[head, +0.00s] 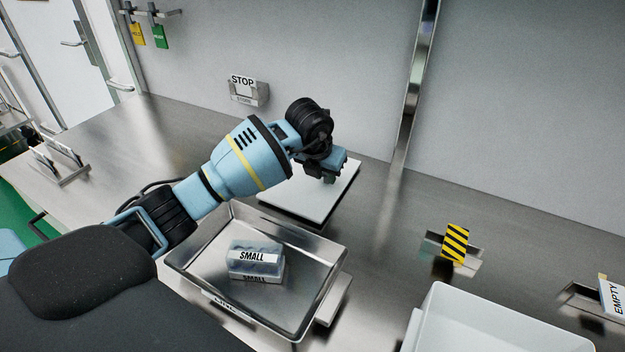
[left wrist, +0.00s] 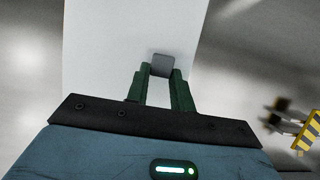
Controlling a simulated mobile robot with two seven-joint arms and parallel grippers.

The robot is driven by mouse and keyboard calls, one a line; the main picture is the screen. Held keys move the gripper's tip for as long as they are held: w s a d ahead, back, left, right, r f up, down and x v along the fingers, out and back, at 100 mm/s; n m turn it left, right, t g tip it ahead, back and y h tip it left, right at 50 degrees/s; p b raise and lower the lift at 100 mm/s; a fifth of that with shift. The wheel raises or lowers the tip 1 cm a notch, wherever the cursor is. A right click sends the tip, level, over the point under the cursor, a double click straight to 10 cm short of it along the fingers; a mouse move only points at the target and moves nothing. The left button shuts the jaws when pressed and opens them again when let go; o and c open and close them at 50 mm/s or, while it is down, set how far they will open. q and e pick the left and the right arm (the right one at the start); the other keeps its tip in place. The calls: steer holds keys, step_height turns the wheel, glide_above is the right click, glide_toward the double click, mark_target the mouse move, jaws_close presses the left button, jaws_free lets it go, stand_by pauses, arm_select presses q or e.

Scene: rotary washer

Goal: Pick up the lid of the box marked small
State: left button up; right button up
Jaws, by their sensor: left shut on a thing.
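The box marked SMALL (head: 256,265) sits in a shallow metal tray. It has a dark, see-through upper part and a pale lower part, each with a SMALL label. My left gripper (head: 330,175) is beyond the tray, over a white flat panel (head: 290,203). In the left wrist view its green fingers (left wrist: 162,72) are shut on a small grey block (left wrist: 162,62) in front of the white panel (left wrist: 110,45). I cannot tell whether the block is joined to the panel. My right gripper is not in view.
The metal tray (head: 190,268) stands at the near edge of the steel counter. A white bin (head: 490,318) is at the lower right, near a yellow-black striped marker (head: 455,243) and an EMPTY sign (head: 612,298). A STOP sign (head: 243,82) is at the wall. The left counter is mostly clear.

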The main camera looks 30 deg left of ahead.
arm_select(q)
steer(key=shift+r, duration=0.15)
jaws_close()
steer(key=shift+r, duration=0.55)
step_height(320, 180, up, 17)
steer(key=shift+f, duration=0.15)
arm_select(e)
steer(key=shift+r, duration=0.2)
arm_select(q)
steer(key=shift+d, duration=0.1)
